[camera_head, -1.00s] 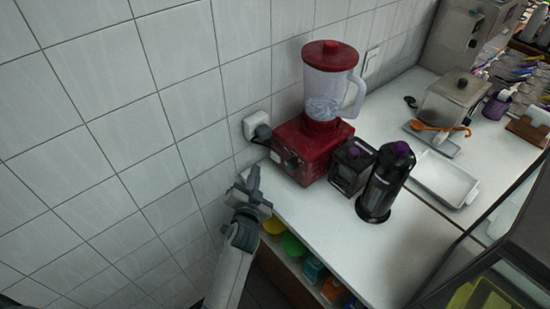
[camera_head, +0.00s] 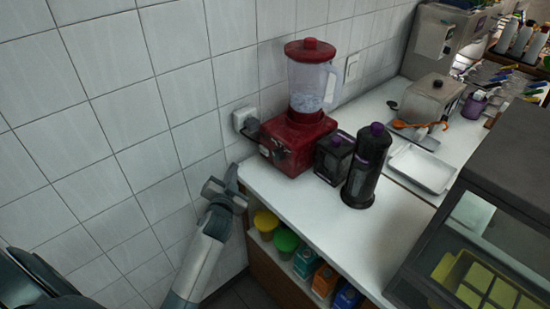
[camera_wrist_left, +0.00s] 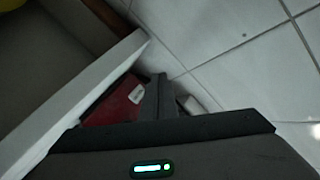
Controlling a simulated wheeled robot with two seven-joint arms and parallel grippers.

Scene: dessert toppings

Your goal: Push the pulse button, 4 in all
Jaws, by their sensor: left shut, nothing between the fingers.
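A red blender stands at the left end of the white counter, with a red base (camera_head: 297,143), a clear jug (camera_head: 311,86) and a red lid. A dark control shows on the base's left-facing side (camera_head: 272,150); the pulse button is too small to make out. My left gripper (camera_head: 231,180) is shut and empty, just off the counter's left end, below and left of the blender base and apart from it. In the left wrist view part of the red base (camera_wrist_left: 116,103) shows beyond the counter edge, mostly hidden by my gripper. My right gripper is not in view.
A dark box (camera_head: 332,157) and a tall black bottle (camera_head: 366,170) stand right of the blender. A wall socket (camera_head: 243,118) with a plug is close on the left. The tiled wall borders the counter; shelves with tubs (camera_head: 286,240) lie under it.

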